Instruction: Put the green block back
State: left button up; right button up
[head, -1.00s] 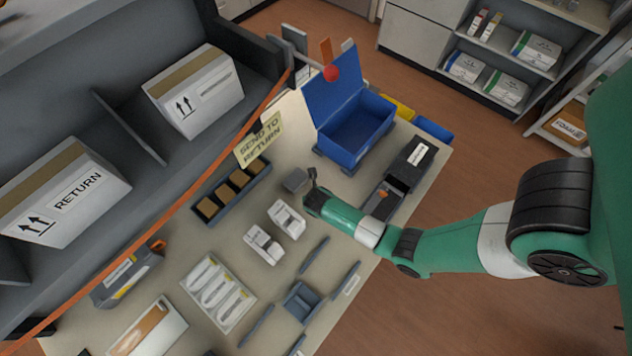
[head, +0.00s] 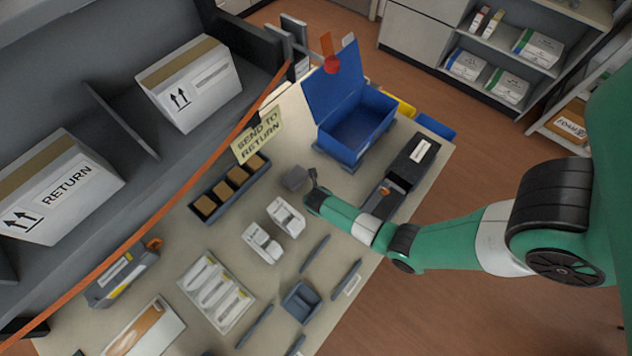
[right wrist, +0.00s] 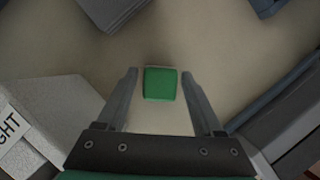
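The green block (right wrist: 160,84) lies on the pale tabletop in the right wrist view, between the fingertips of my right gripper (right wrist: 159,75). The gripper is open, with a gap showing on both sides of the block. The green block is hidden there behind my gripper and arm. My left gripper is in neither view.
White holders (head: 287,216) stand in front of the gripper. A dark tray with brown blocks (head: 232,188) lies left, an open blue bin (head: 357,133) behind, and a long dark case (head: 411,163) to the right. Loose grey parts lie nearer the front edge.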

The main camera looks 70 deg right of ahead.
jog(key=shift+o, duration=0.3)
jog(key=shift+r, duration=0.15)
jog(key=shift+a+r+p, duration=0.1)
jog(key=shift+r+p, duration=0.2)
jog(key=shift+r, duration=0.05)
jog(key=p+v, duration=0.4)
jog(key=v, duration=0.7)
jog(key=shift+r, duration=0.15)
